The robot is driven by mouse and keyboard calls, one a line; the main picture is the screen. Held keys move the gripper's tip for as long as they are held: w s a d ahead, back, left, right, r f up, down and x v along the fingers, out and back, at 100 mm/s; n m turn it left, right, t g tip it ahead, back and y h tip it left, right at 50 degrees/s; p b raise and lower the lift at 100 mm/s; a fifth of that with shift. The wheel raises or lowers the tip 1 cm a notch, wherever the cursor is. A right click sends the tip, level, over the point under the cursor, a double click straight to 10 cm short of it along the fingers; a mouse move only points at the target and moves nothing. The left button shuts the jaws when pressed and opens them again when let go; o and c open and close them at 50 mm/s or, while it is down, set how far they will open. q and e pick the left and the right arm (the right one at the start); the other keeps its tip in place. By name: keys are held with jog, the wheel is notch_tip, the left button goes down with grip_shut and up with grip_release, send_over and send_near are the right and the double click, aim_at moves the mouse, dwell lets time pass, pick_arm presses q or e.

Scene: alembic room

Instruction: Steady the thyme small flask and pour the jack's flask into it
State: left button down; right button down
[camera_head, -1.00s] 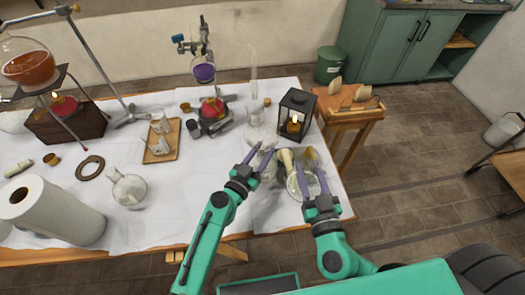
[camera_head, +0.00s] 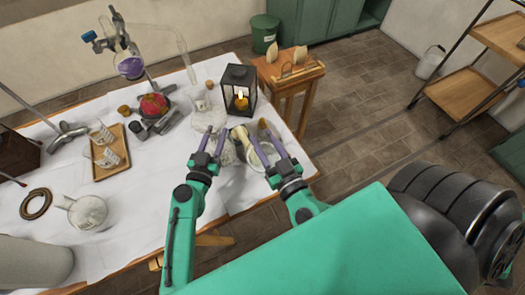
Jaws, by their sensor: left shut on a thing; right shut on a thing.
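Glassware stands close together near the front right edge of the white-covered table. My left gripper (camera_head: 216,133) is shut on a clear glass piece (camera_head: 228,153), seemingly a small flask, mostly lost against the white cloth. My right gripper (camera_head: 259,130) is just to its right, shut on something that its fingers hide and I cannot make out. A pale bowl with a cream pestle-like rod (camera_head: 239,136) lies between the two grippers. A small brown thing (camera_head: 263,127) shows by the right fingertips. I cannot tell which vessel is the thyme flask, or see any liquid stream.
A black lantern (camera_head: 239,92) with a lit candle stands just behind the grippers. A stand with a purple flask (camera_head: 130,66) and a red round vessel (camera_head: 153,106) are further left. A wooden tray (camera_head: 112,152) and a lying round flask (camera_head: 86,211) are left; cloth between is clear.

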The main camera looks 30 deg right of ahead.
jog(key=w+r, duration=0.5)
jog(key=w, duration=0.6)
jog(key=a+n, duration=0.1)
jog(key=n, duration=0.4)
jog(key=a+n, duration=0.1)
jog(key=n, duration=0.5)
jog(key=a+n, duration=0.2)
jog(key=n, duration=0.3)
jog(key=shift+w+r+n, duration=0.3)
jog(key=shift+r+n, duration=0.1)
jog(key=shift+a+r+n, duration=0.15)
jog(key=shift+r+n, duration=0.1)
jog(key=shift+n, duration=0.45)
jog(key=shift+a+r+n, duration=0.15)
jog(key=shift+r+n, duration=0.1)
jog(key=shift+n, duration=0.45)
dwell(3.5)
